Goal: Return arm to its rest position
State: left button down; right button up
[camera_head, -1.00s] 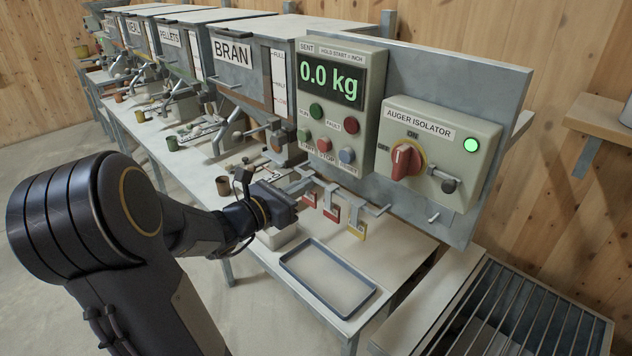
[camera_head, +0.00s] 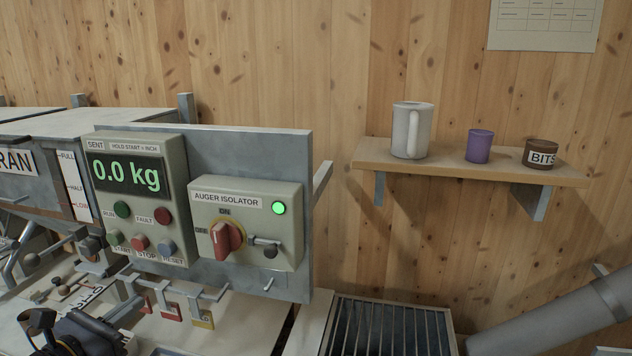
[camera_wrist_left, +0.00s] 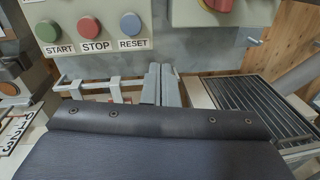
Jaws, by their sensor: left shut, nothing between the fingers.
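My left gripper (camera_head: 100,332) is at the bottom left of the head view, over the bench in front of the control panel, with part of its arm cut off by the frame. In the left wrist view its two fingers (camera_wrist_left: 161,85) lie together with nothing between them, pointing toward the panel's lower edge. The control box (camera_head: 137,200) reads 0.0 kg. The auger isolator box (camera_head: 246,222) has a red knob (camera_head: 226,240) and a lit green lamp (camera_head: 278,208). My right gripper is out of view.
Red and yellow tags (camera_head: 203,318) hang from a rail below the panel, close to the gripper. A barred grate (camera_head: 390,328) lies to the right. A wall shelf (camera_head: 460,174) holds a white jug (camera_head: 410,130), a purple cup (camera_head: 479,146) and a brown BITS pot (camera_head: 541,153).

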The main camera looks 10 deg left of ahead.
pick_arm(q)
jog(key=s+d+f+m+g+h, duration=0.1)
jog(key=s+d+m+g+h, duration=0.25)
jog(key=d+m, duration=0.45)
jog(key=s+d+f+m+g+h, duration=0.1)
jog(key=s+d+m+g+h, duration=0.2)
jog(key=d+m, duration=0.45)
jog(key=s+d+f+m+g+y, duration=0.3)
jog(key=s+f+m+g+y, duration=0.2)
jog(key=s+m, duration=0.6)
jog(key=shift+d+f+m+y, duration=0.2)
jog(key=shift+f+m+y, duration=0.5)
jog(key=shift+m, duration=1.45)
